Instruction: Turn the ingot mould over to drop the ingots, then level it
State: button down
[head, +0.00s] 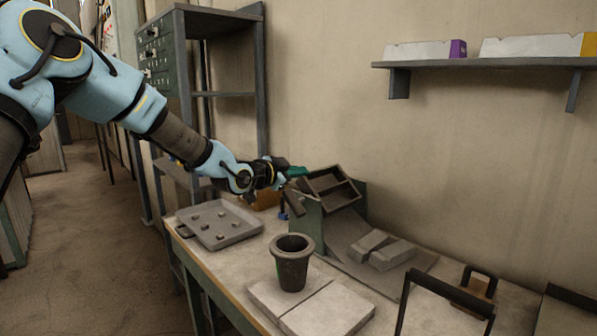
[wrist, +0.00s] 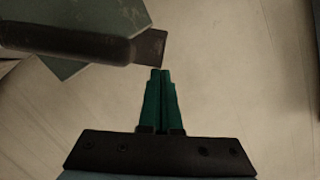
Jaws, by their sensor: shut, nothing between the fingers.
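The dark ingot mould (head: 330,188) sits tilted on a green stand (head: 312,222), its open compartments facing up toward the head camera and looking empty. Two grey ingots (head: 369,245) (head: 392,254) lie on the grey sloping plate (head: 352,228) to the right of the stand. My gripper (head: 298,171) is just left of the mould. In the wrist view its green fingers (wrist: 160,72) are shut together with nothing between them. A dark bar (wrist: 65,40), perhaps the mould's handle, lies ahead and left of the fingertips, apart from them.
A dark crucible (head: 292,262) stands on pale slabs (head: 328,308) at the bench front. A grey tray (head: 250,230) with several small lumps is at the left. Dark handled frames (head: 445,290) stand at the right. A wall shelf (head: 480,62) hangs above.

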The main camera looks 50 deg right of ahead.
jog(key=w+f+n+g+p, duration=0.1)
jog(key=n, duration=0.1)
jog(key=w+f+n+g+p, duration=0.1)
jog(key=w+f+n+p, duration=0.1)
jog(key=shift+w+n+y, duration=0.15)
jog(key=shift+n+y, duration=0.15)
jog(key=shift+w+d+f, duration=0.1)
jog(key=shift+f, duration=0.05)
dwell(0.3)
dwell(0.4)
